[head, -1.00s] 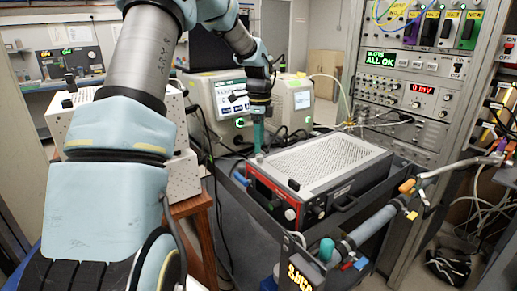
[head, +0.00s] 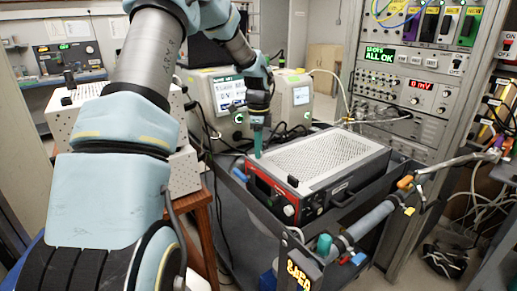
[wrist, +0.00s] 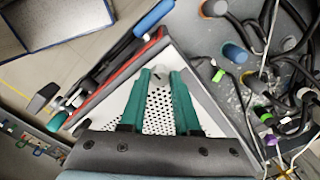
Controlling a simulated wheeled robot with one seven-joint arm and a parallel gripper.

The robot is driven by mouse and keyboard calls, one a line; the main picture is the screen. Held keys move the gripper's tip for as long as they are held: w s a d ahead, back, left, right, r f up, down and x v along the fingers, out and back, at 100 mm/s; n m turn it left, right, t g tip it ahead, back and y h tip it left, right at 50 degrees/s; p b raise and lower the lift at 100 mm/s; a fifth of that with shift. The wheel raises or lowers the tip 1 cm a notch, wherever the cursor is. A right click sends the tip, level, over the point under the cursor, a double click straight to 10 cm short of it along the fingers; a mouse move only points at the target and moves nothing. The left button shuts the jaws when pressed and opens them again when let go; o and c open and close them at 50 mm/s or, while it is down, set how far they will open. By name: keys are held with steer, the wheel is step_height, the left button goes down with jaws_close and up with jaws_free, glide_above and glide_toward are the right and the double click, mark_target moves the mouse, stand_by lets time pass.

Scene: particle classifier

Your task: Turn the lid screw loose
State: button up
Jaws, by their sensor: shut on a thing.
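The instrument has a red front frame and a white perforated lid (head: 318,155), and it sits in a dark cart in the head view. The lid (wrist: 205,100) also shows in the wrist view as a pale, hole-dotted surface narrowing to a corner. In the wrist view my gripper's teal fingers (wrist: 160,73) converge at that corner and are shut on a small pale piece, the lid screw (wrist: 158,76). The fingers hide most of it, and the screw cannot be made out in the head view.
A rack (head: 410,100) with lit displays stands to the right, with cables and a pipe in front. Pale boxes with screens (head: 228,95) stand behind the cart. In the wrist view, black cables (wrist: 262,45) and blue-capped parts lie beside the lid corner.

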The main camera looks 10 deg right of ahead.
jaws_close()
